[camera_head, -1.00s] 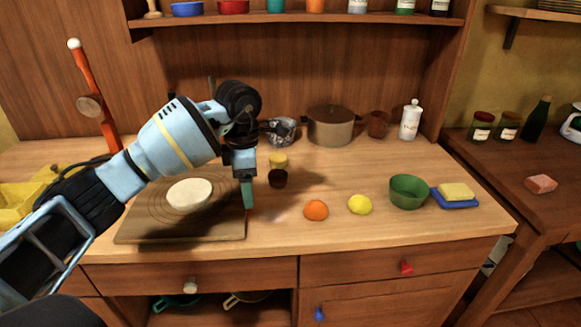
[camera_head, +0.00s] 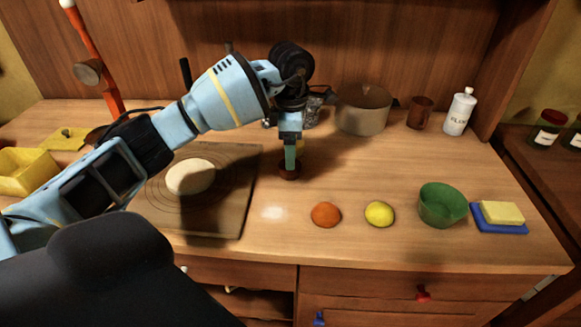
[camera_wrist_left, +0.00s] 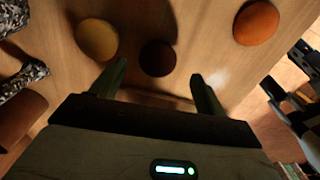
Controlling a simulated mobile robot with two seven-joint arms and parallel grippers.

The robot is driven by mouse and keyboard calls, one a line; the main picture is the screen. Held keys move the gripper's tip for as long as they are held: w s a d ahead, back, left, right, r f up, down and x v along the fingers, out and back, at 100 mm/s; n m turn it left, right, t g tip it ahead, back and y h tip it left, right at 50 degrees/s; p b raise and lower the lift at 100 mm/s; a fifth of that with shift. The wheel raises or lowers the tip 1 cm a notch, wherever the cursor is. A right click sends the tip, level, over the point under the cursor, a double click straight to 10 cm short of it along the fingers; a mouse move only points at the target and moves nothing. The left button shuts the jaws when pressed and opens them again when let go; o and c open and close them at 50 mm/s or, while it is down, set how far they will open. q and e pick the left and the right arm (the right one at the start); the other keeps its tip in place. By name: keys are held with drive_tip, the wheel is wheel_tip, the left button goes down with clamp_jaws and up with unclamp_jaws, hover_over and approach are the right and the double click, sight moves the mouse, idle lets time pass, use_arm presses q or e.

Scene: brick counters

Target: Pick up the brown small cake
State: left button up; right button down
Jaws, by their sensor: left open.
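The brown small cake (camera_head: 289,173) is round and dark, on the wooden counter directly below my left gripper (camera_head: 290,160), which hides part of it. In the left wrist view the cake (camera_wrist_left: 158,58) lies just ahead of and between the two green fingertips of my left gripper (camera_wrist_left: 157,76). That gripper is open, with nothing between its fingers. Whether the fingers reach down beside the cake cannot be told.
A yellow round cake (camera_wrist_left: 97,40) lies close beside the brown one. A board with dough (camera_head: 225,215) is to the left. A pot (camera_head: 362,112) stands behind.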

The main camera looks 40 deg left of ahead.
use_arm(q)
drive_tip(key=shift+a+f, duration=0.15)
drive_tip(key=shift+f, duration=2.75)
drive_tip(key=shift+c, duration=0.2)
drive_tip(key=c, duration=1)
